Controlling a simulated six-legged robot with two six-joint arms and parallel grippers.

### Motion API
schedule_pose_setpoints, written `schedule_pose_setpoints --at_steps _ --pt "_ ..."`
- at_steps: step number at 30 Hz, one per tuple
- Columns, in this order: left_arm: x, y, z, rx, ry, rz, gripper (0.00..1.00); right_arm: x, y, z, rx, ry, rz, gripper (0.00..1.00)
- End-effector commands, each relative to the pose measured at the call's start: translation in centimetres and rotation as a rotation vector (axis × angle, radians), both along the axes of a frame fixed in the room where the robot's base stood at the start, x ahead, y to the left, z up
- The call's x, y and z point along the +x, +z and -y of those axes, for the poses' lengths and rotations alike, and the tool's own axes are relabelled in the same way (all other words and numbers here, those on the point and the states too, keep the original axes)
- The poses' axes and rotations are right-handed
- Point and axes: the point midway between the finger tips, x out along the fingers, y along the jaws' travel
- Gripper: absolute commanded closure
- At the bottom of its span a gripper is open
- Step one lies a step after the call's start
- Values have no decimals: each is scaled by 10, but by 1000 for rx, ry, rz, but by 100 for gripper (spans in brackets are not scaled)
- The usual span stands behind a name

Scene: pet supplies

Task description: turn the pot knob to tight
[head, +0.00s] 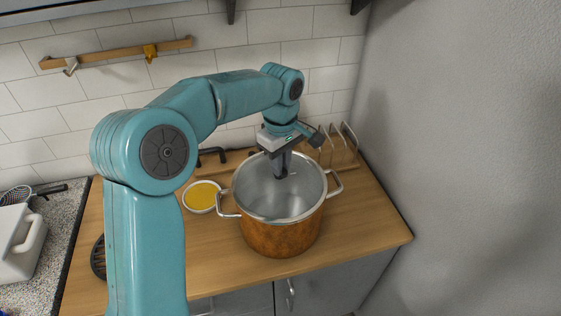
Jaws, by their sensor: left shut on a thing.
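A copper-brown pot (282,240) with a steel rim and two side handles stands on the wooden counter in the head view. Its grey top looks like a clear lid or the bare inside; I cannot tell which. My left gripper (281,172) comes down from above over the middle of the pot, its fingers shut on the pot knob. The knob is hidden by the fingers, so its turn position cannot be read. My right gripper is not in view.
A white bowl of yellow food (202,197) stands just left of the pot. A wire-and-wood rack (342,152) stands behind it to the right. A white container (20,240) is at far left. The wooden counter (365,232) is clear at the right front.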

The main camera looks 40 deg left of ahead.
Motion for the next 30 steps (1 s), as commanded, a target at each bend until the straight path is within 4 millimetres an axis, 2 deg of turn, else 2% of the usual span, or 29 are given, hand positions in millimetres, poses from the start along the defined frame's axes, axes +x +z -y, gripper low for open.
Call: schedule_pose_setpoints --at_steps 30 --pt "-2 -3 1 -5 -956 -6 100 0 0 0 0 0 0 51"
